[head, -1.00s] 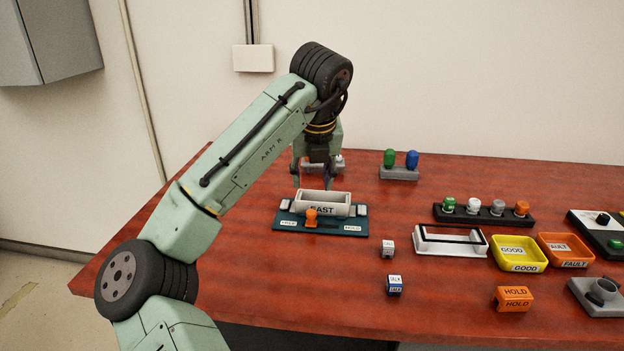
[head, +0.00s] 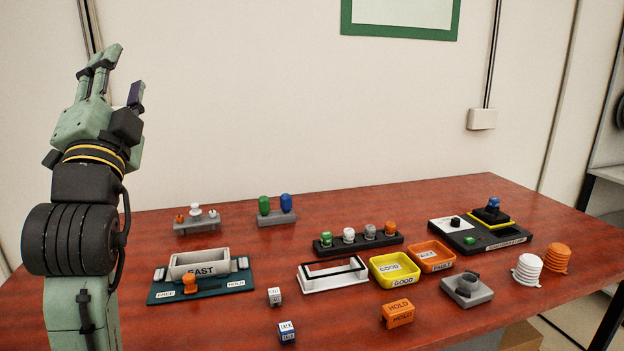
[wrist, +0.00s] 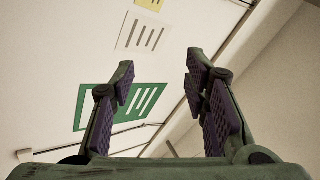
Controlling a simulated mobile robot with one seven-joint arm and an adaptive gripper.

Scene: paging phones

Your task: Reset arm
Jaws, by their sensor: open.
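My gripper (head: 112,82) is raised at the left of the head view, its fingers pointing up above the table's left side. In the wrist view my gripper (wrist: 160,85) shows two spread fingers with purple pads and nothing between them. The wrist camera faces the wall and ceiling area, with a green-framed panel (wrist: 84,104) behind the left finger. The EAST cradle (head: 199,260) sits on a teal base on the table, below and right of my gripper and apart from it.
The air around my gripper is clear.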

